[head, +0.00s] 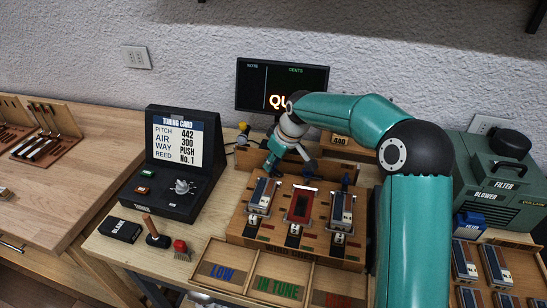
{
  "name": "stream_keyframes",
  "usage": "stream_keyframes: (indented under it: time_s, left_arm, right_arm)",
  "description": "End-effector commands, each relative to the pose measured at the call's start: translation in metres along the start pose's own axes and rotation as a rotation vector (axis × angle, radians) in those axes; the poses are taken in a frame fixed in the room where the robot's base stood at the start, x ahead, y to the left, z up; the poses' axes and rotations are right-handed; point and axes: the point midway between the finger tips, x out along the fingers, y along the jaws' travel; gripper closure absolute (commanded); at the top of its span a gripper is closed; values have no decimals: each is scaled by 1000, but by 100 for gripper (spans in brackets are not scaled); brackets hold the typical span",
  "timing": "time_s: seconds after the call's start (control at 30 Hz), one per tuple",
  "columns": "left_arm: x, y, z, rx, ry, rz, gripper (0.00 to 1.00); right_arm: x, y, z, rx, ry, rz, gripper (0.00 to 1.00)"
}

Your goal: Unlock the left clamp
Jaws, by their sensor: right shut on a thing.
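My right gripper (287,168) reaches down from the right over the back left of the wooden reed block (255,235). It is shut on what seems to be the left clamp, which is mostly hidden behind the fingers, so its lever position cannot be told. A dark clamp (345,183) shows at the back right of the block. Two silvery reed pieces (259,202) (343,211) flank a red-centred plate (301,204) on the block. My left gripper is not in view.
A tuning card console (172,165) stands left of the block, and a monitor (270,84) stands behind it. A labelled tray (275,283) lies in front. A green blower box (490,180) is at the right. My right arm covers the area right of the block.

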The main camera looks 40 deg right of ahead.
Motion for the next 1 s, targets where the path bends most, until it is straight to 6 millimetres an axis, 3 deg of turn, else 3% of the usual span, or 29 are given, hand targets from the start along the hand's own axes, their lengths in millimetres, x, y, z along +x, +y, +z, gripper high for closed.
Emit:
stream_keyframes:
  time_s: [0.5, 1.0]
  left_arm:
    - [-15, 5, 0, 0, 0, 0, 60]
    - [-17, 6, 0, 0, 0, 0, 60]
  right_arm:
    - [-1, 5, -2, -366, 3, -147, 100]
    - [-1, 5, -2, -454, 4, -181, 100]
